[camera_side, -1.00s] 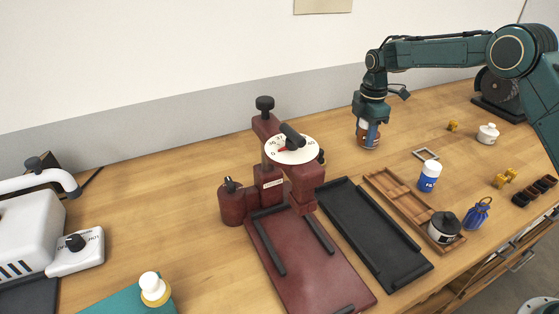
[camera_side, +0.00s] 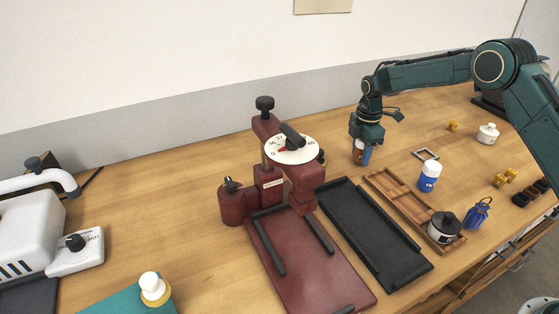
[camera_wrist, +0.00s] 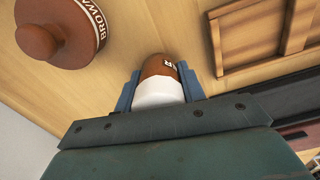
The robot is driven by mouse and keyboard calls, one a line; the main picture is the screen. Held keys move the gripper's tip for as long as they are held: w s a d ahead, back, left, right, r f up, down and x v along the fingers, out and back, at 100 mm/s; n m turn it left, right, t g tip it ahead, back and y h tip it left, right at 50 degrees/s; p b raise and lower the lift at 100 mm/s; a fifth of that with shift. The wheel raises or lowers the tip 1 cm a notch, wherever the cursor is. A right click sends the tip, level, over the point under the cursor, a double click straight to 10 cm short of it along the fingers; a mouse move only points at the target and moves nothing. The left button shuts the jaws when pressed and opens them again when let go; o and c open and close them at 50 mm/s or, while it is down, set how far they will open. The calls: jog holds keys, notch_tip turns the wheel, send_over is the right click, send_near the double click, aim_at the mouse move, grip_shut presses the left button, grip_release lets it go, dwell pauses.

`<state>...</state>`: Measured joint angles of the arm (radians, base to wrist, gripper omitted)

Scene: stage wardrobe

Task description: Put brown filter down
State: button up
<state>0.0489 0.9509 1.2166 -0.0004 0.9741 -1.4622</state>
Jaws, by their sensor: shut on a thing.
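The brown filter (camera_side: 358,154), a small brown bottle-shaped thing, is between the jaws of my gripper (camera_side: 362,149), low over the bench right of the maroon press. I cannot tell whether its base touches the wood.
A brown lidded pot (camera_wrist: 62,32) marked "BROW" stands nearby. A wooden divided tray (camera_side: 388,188), a black tray (camera_side: 371,232), the maroon press (camera_side: 311,275), a grey square frame (camera_side: 425,153) and a blue-white bottle (camera_side: 429,177) are around. Bare bench lies behind the black tray.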

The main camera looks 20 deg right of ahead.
jog(key=shift+f, duration=0.15)
jog(key=o, duration=1)
notch_tip(320, 180, up, 12)
jog(key=shift+f, duration=0.1)
jog(key=shift+r, duration=0.3)
dwell(0.5)
